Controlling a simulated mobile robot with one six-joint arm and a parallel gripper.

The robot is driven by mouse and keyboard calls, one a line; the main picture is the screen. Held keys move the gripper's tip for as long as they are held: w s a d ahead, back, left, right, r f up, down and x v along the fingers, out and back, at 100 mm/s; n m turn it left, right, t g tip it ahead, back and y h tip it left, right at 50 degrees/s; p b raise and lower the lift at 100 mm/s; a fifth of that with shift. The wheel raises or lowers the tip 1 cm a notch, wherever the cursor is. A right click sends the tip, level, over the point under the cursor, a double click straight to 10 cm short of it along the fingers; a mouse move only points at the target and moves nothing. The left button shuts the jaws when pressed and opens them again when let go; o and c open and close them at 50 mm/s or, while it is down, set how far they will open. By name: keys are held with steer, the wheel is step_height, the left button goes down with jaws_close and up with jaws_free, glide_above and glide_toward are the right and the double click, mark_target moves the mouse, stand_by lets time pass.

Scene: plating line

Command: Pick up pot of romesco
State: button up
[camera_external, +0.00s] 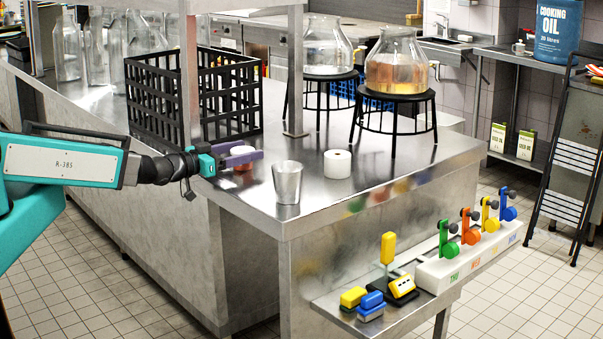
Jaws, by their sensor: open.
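My gripper (245,157), with purple fingers, reaches in from the left at the pot's height. The fingers are open and lie around or just above the pot, covering part of it. I cannot tell whether they touch it.
A metal cup (287,182) and a white roll (337,163) stand to the right. A black crate (160,105) and a steel post (190,70) are close behind my gripper. Glass jars sit on black stands (394,97) farther back. The counter's front right is clear.

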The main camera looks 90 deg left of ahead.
mark_target(242, 149)
stand_by(0.5)
steer(key=c, duration=1)
steer(key=shift+r, duration=0.15)
steer(key=shift+r, duration=4.85)
